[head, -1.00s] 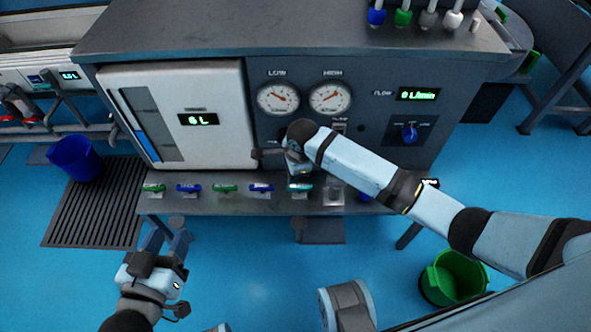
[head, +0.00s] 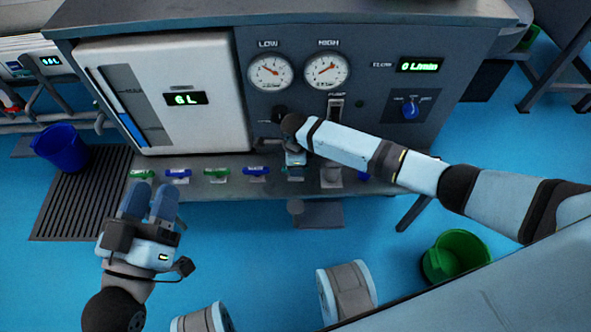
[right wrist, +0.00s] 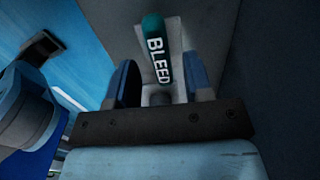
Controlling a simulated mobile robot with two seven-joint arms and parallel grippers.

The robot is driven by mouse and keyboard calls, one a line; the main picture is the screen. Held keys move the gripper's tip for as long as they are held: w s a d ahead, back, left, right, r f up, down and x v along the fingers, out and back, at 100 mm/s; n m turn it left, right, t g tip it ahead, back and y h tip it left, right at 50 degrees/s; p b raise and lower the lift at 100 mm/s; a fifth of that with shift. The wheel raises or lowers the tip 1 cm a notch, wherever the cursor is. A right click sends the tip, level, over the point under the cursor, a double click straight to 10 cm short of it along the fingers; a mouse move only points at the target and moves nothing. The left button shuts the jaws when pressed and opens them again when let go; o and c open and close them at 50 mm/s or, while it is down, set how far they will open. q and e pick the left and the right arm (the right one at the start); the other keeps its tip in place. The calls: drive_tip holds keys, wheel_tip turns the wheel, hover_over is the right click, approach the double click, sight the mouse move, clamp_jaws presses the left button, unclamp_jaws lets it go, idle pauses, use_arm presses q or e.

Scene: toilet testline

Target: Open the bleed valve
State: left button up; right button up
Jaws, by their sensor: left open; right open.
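The bleed valve's teal handle (right wrist: 157,50), marked BLEED, shows in the right wrist view. Its lower end lies between the fingers of my right gripper (right wrist: 161,78), which are open with a gap on both sides. In the head view, my right gripper (head: 294,160) is down at the bench front and hides most of the bleed handle. My left gripper (head: 149,192) is open and empty, in front of the shelf's left end, near the green handle (head: 140,174).
Green and blue handles, including a blue one (head: 178,174), line the shelf beside the bleed valve. The low gauge (head: 270,71) and high gauge (head: 327,70) sit above. A blue bucket (head: 62,150) and a green bucket (head: 456,255) stand on the floor.

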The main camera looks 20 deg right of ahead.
use_arm(q)
drive_tip(key=shift+f, duration=0.75)
use_arm(e)
drive_tip(key=shift+f, duration=0.9)
drive_tip(key=shift+c, duration=0.2)
